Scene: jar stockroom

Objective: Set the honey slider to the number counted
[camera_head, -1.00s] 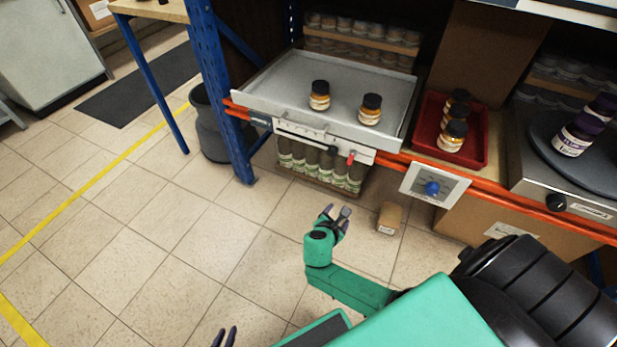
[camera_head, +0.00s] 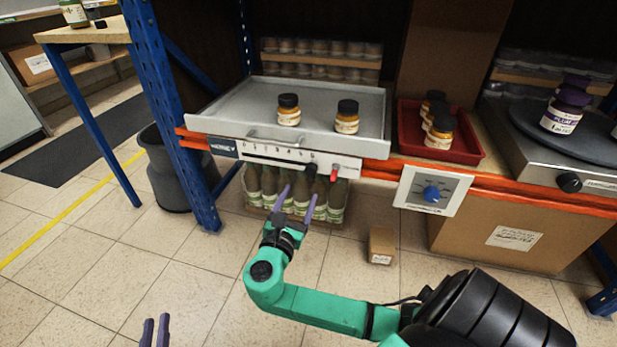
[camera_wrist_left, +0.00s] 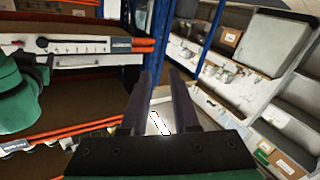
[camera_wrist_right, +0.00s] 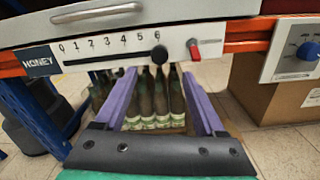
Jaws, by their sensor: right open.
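The honey slider is a white scale (camera_wrist_right: 105,46) on the shelf front, numbered 0 to 6 beside a HONEY label (camera_wrist_right: 40,61). Its round black knob (camera_wrist_right: 159,54) stands at about 6; it also shows in the head view (camera_head: 310,169). My right gripper (camera_head: 299,193) is open and empty, below and in front of the slider, its fingers (camera_wrist_right: 159,73) apart below the knob. My left gripper (camera_head: 156,319) is low at the bottom left of the head view, fingers apart and empty. Two amber jars (camera_head: 288,112) (camera_head: 346,119) stand on the grey tray (camera_head: 240,98) above the scale.
A red lever (camera_wrist_right: 193,48) sits just right of the knob. A blue dial (camera_head: 431,193) is on a white panel further right. A red tray (camera_head: 474,150) holds more amber jars (camera_head: 439,135). Green-labelled bottles (camera_wrist_right: 145,105) stand below. A small box (camera_head: 381,246) is on the floor.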

